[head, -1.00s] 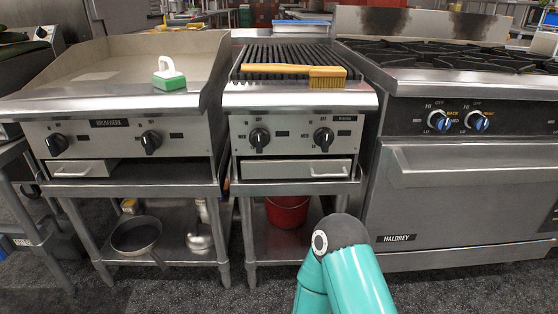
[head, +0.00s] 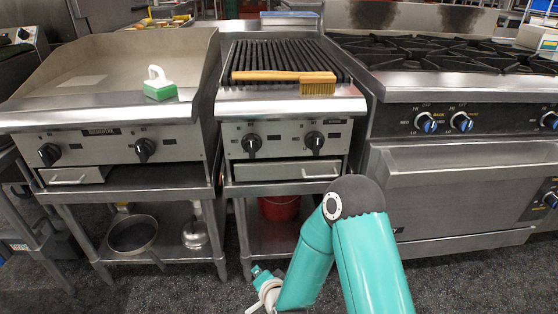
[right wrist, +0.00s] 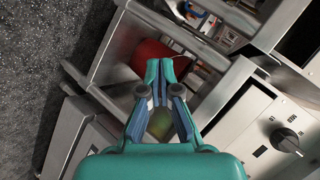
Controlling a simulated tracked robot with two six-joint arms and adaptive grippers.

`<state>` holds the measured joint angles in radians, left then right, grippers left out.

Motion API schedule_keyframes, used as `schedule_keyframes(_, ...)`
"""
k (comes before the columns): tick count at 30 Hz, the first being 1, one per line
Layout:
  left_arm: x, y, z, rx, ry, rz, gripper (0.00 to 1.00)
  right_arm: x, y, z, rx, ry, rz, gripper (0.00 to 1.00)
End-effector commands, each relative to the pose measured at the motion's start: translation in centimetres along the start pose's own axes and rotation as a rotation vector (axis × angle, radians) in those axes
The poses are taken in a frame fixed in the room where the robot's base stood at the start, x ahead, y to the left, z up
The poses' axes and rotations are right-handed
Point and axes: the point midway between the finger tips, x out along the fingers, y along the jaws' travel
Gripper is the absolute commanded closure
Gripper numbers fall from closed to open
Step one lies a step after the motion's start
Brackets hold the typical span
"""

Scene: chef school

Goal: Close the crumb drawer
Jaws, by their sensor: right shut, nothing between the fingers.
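Two steel drawers show in the head view. One drawer (head: 72,176) sits under the griddle at the left, with a bar handle. The other, wider drawer (head: 288,169) sits under the middle grill's knobs, also with a bar handle at its right. Which is the crumb drawer, and how far each stands out, I cannot tell. My right gripper (head: 262,273) is low in front of the middle stand, below and apart from both drawers. In the right wrist view the gripper (right wrist: 162,68) is shut and empty, with a steel front panel to its right. My left gripper is not in view.
A red bucket (head: 279,208) stands on the shelf under the grill; it shows in the right wrist view (right wrist: 160,63). A wooden brush (head: 290,77) lies on the grill. A green-based scrubber (head: 160,86) stands on the griddle. An oven (head: 450,190) stands at the right.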

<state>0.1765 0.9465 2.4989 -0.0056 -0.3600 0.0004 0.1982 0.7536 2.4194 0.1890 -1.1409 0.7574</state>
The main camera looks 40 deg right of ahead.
Motion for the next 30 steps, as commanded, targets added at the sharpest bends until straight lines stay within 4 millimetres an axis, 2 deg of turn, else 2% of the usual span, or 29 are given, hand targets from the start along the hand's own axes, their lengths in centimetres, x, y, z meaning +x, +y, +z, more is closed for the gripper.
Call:
schedule_keyframes(1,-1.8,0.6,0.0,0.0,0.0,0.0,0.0,-1.1,-3.8,-4.0,0.111,0.113,-0.083,1.0)
schedule_keyframes(3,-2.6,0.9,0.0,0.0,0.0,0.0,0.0,-2.5,-7.2,-8.4,0.256,0.244,-0.201,1.0)
schedule_keyframes(6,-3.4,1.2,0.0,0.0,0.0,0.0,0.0,-4.6,-10.5,-12.9,0.404,0.372,-0.346,1.0)
schedule_keyframes(9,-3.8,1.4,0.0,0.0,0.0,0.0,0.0,-6.0,-12.2,-15.4,0.488,0.439,-0.439,1.0)
schedule_keyframes(13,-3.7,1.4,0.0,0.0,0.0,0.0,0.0,-6.0,-12.9,-16.7,0.524,0.466,-0.481,1.0)
schedule_keyframes(17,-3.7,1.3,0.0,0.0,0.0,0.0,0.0,-4.8,-13.3,-17.5,0.523,0.466,-0.481,1.0)
schedule_keyframes(30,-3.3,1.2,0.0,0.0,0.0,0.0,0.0,2.1,-15.9,-21.9,0.521,0.464,-0.478,1.0)
